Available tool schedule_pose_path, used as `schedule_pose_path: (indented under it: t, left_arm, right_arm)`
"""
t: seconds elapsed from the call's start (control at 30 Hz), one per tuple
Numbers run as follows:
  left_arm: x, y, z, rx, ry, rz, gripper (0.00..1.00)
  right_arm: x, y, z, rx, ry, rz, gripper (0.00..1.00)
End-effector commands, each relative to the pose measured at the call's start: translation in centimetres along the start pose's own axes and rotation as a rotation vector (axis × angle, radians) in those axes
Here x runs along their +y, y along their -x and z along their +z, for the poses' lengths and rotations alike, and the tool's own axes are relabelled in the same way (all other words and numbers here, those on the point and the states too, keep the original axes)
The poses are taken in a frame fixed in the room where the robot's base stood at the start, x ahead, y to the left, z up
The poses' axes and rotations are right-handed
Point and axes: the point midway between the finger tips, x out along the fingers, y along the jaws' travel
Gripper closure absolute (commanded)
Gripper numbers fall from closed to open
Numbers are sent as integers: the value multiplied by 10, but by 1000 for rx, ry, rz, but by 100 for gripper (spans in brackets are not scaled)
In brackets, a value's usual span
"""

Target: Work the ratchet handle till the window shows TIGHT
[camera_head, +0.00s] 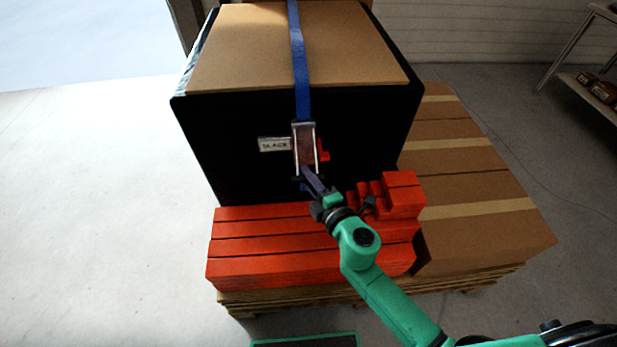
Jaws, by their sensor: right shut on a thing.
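The ratchet (304,147) sits on the black front face of a large box, on a blue strap (299,70) that runs down over the box's top. The window (274,144) to the left of the ratchet reads SLACK. A small red part (323,151) shows just right of the ratchet. My right gripper (318,190) reaches up to the ratchet's lower end and is shut on the ratchet handle, whose grip is partly hidden by the gripper. My left gripper is not in view.
Red stacked blocks (270,245) lie in front of the black box (240,130), below my right arm. Brown cartons (480,190) stand at the right on a wooden pallet (300,298). A shelf (590,80) is far right. The floor at left is clear.

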Motion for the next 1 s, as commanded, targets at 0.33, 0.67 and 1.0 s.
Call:
schedule_pose_path:
  t: [0.33, 0.67, 1.0]
  left_arm:
    - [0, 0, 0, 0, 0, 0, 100]
    - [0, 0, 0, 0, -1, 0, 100]
    - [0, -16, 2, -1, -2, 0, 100]
  right_arm:
    - [0, 0, 0, -1, 0, -1, 100]
    - [0, 0, 1, -2, 0, -1, 100]
    - [-8, -2, 1, -2, 7, 16, 100]
